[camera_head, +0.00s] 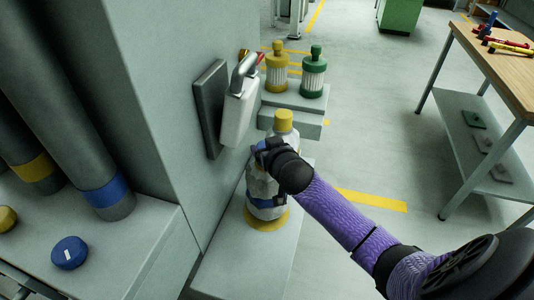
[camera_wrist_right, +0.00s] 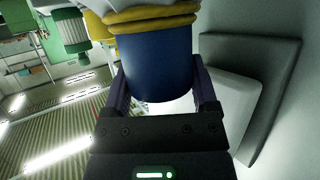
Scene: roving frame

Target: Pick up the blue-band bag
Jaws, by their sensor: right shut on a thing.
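A pale, creased bag with a blue band (camera_head: 262,202) is upright at the low ledge beside the machine wall, partly hidden by my right gripper. A yellow ring (camera_head: 267,222) shows at its foot, and a yellow cap (camera_head: 284,121) shows just above and behind my gripper. My right gripper (camera_head: 266,152) is at the bag's upper part. In the right wrist view its fingers (camera_wrist_right: 163,95) are shut on either side of a smooth blue part (camera_wrist_right: 157,62) with yellow rings beside it. My left gripper is out of view.
A yellow canister (camera_head: 276,72) and a green canister (camera_head: 313,75) stand on a step behind. A white lever box (camera_head: 240,105) sticks out from the wall close to my gripper. A blue cap (camera_head: 69,253) lies left. A workbench (camera_head: 500,45) stands right; floor between is clear.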

